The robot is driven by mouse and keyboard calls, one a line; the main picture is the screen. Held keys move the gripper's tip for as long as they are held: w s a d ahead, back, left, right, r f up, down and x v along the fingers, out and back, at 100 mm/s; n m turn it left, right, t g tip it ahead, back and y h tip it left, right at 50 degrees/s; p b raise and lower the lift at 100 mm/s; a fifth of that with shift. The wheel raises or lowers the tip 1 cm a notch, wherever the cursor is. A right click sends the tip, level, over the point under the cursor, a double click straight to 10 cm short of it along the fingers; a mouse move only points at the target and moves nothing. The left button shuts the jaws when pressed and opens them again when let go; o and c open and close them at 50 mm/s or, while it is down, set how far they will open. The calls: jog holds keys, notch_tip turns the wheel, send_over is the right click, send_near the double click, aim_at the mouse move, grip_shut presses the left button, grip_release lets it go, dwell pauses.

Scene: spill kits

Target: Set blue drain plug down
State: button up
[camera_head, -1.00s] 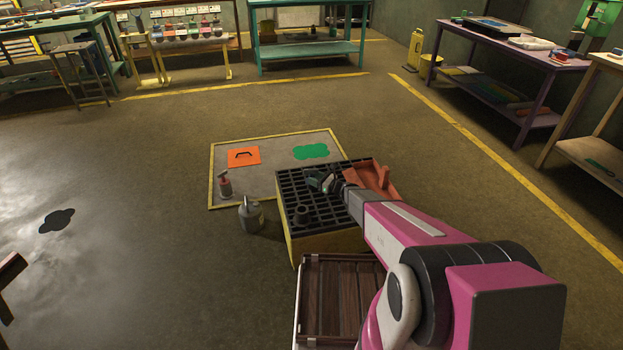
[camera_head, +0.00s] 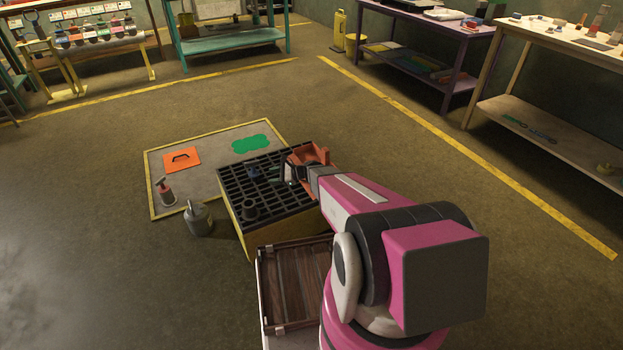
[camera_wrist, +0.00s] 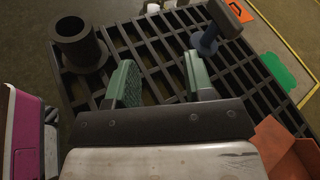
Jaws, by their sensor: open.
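The blue drain plug (camera_head: 254,174) is on the black grating (camera_head: 235,186) that tops a yellow box. In the wrist view the plug (camera_wrist: 205,42) shows a dark blue round lower part and a grey crossbar handle, and seems to stand on the grating (camera_wrist: 150,50). My gripper (camera_head: 287,175) is over the grating, to the right of the plug in the head view. In the wrist view my gripper (camera_wrist: 161,80) has its green-padded fingers apart with only grating between them. The plug is beyond the right finger, clear of the grip.
A black hollow cylinder (camera_head: 249,212) stands on the grating's near left part. An orange-red tray (camera_head: 310,153) sits at its far right. A wooden-slatted tray (camera_head: 292,285) is nearer me.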

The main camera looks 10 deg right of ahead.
jog(key=s+d+r+n+g+h, duration=0.2)
jog(key=s+d+r+n+h, duration=0.5)
jog(key=s, duration=0.4)
jog(key=s+d+r+n+g+h, duration=0.2)
jog(key=s+d+r+n+h, duration=0.5)
jog(key=s+n, duration=0.3)
jog(key=shift+s+d+r, duration=0.15)
jog(key=shift+s+r, duration=0.25)
jog(key=shift+r, duration=0.25)
